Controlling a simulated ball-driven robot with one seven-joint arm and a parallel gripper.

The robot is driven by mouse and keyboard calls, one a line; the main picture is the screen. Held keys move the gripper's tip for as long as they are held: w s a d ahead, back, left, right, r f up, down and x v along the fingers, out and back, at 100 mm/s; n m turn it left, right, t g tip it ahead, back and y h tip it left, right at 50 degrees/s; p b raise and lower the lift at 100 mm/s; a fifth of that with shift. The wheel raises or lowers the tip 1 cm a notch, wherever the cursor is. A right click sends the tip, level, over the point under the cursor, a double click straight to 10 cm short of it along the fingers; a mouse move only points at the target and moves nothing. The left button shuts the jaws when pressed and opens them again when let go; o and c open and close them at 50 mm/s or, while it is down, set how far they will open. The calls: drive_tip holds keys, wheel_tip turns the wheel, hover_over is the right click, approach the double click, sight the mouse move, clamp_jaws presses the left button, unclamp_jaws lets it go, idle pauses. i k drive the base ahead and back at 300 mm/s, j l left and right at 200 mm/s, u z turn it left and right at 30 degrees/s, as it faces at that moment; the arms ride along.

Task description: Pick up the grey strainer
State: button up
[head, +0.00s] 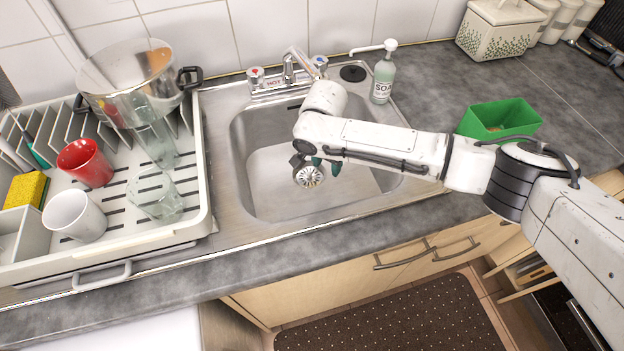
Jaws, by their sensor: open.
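The grey strainer (308,178) is a small round piece with slots, low in the basin of the steel sink (262,190). My gripper (317,163) points down into the basin just above the strainer, with dark fingers to its upper left and upper right. The jaws are open. My arm's end hides the space between the fingers, and I cannot tell whether they touch the strainer.
The faucet (289,68) stands behind the basin, close to my wrist. A soap bottle (383,78) and a black round plug (352,73) are at the back. A green tub (500,118) sits right. A loaded dish rack (205,190) stands left.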

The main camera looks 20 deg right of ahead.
sight(307, 177)
drive_tip(key=j+z, duration=0.25)
drive_tip(key=j, duration=0.45)
drive_tip(key=j+z, duration=0.15)
drive_tip(key=j, duration=0.35)
drive_tip(key=i+j+z, duration=0.2)
drive_tip(key=j, duration=0.3)
drive_tip(key=k, duration=0.1)
